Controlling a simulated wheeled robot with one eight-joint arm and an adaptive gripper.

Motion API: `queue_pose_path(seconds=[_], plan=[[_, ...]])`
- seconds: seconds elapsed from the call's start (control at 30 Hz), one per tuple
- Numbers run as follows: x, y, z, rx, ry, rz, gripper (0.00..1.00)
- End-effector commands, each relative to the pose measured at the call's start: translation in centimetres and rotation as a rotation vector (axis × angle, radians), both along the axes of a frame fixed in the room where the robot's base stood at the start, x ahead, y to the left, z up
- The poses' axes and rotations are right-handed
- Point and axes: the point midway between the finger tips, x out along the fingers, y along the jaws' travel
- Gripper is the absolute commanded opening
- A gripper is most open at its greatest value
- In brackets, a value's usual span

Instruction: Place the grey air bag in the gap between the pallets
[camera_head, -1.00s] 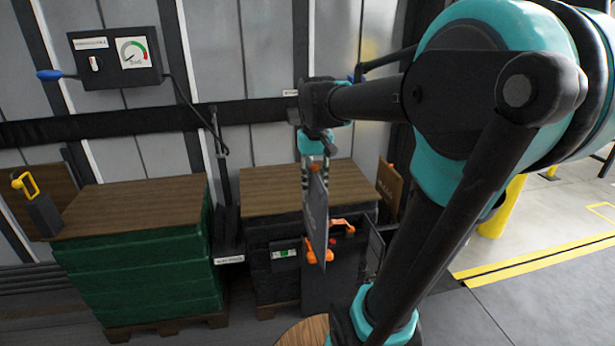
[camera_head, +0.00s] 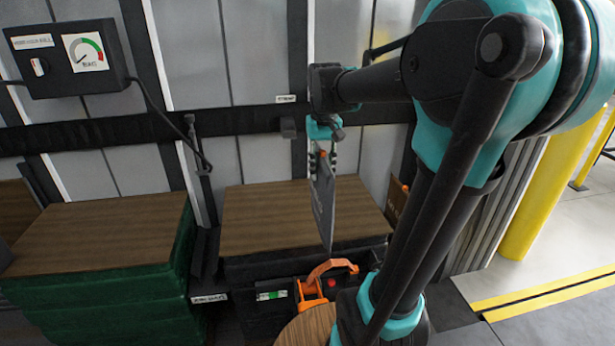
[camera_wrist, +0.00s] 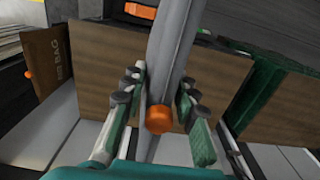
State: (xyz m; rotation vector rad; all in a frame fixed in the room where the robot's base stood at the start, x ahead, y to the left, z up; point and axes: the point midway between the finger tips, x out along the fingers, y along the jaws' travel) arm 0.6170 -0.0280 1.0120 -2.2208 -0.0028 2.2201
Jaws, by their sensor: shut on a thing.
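My gripper (camera_head: 322,158) is shut on the grey air bag (camera_head: 323,203), which hangs upright and thin, nearly edge-on. In the wrist view the grey bag (camera_wrist: 172,55) rises from between the fingers (camera_wrist: 160,100), with an orange cap (camera_wrist: 159,118) at its near end. In the head view the bag appears in front of the right pallet load (camera_head: 290,215), which has a wooden top and dark sides. The left pallet load (camera_head: 100,235) has a wooden top and green sides. The narrow dark gap lies between the loads, left of the bag; its depth is hidden.
A brown bag (camera_wrist: 62,70) stands beyond the right load. An orange-handled tool (camera_head: 330,272) is in front of that load. A gauge box (camera_head: 70,58) hangs on the wall with a cable dropping towards the gap. A yellow post (camera_head: 545,190) stands right; floor there is open.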

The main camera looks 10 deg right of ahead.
Motion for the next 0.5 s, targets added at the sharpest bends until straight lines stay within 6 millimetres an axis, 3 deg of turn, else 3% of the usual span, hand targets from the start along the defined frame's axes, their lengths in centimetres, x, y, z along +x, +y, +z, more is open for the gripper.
queue_pose_path(seconds=[0.5], plan=[[11.2, 0.0, 0.0, 0.000, 0.000, 0.000, 0.00]])
